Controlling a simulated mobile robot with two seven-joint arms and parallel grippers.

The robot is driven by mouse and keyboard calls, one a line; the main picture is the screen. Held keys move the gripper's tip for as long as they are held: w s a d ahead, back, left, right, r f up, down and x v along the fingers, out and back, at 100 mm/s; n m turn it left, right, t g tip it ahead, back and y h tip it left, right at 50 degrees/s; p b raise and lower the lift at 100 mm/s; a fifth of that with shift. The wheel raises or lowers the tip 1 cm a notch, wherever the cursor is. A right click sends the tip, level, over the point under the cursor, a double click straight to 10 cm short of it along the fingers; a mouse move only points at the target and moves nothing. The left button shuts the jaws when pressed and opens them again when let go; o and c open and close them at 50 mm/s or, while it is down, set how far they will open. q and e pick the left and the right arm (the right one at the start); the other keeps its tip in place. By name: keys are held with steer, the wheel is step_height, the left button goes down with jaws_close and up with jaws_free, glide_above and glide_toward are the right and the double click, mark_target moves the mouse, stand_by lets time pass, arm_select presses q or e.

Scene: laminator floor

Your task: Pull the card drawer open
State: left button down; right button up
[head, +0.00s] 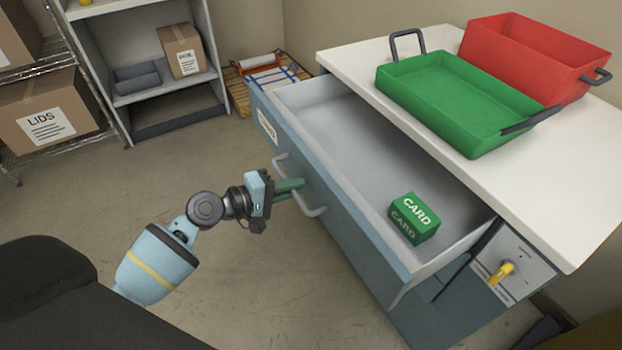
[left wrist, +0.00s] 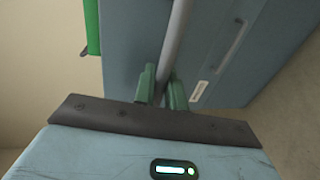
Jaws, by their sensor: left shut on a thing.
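The card drawer (head: 350,217) stands pulled out of the blue-grey cabinet in the head view, its grey inside showing. A green box marked CARD (head: 414,218) sits in the drawer near its right end. The drawer's grey bar handle (head: 312,209) is on its front. My left gripper (head: 292,188) is at the handle, its green fingers on the bar. In the left wrist view the handle (left wrist: 178,45) runs between the two fingers (left wrist: 161,90), which are shut on it. My right gripper is not in view.
A green tray (head: 450,95) and a red tray (head: 535,55) stand on the white cabinet top (head: 350,55). A yellow switch (head: 500,273) is on the cabinet's side panel. Shelves with boxes (head: 45,113) stand at the back left. Floor (head: 240,290) before the drawer is clear.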

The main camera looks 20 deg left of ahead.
arm_select(q)
steer(key=shift+f+v, duration=0.2)
steer(key=shift+v, duration=0.65)
steer(key=shift+f+v, duration=0.15)
steer(key=shift+v, duration=0.65)
steer(key=shift+f+v, duration=0.2)
steer(key=shift+v, duration=0.65)
steer(key=shift+s+a, duration=0.1)
steer(key=c, duration=1.6)
jaws_free()
steer(key=shift+o, duration=0.2)
steer(key=b+v, duration=0.1)
steer(key=v, duration=0.6)
steer(key=shift+s+a, duration=0.25)
steer(key=shift+s, duration=0.05)
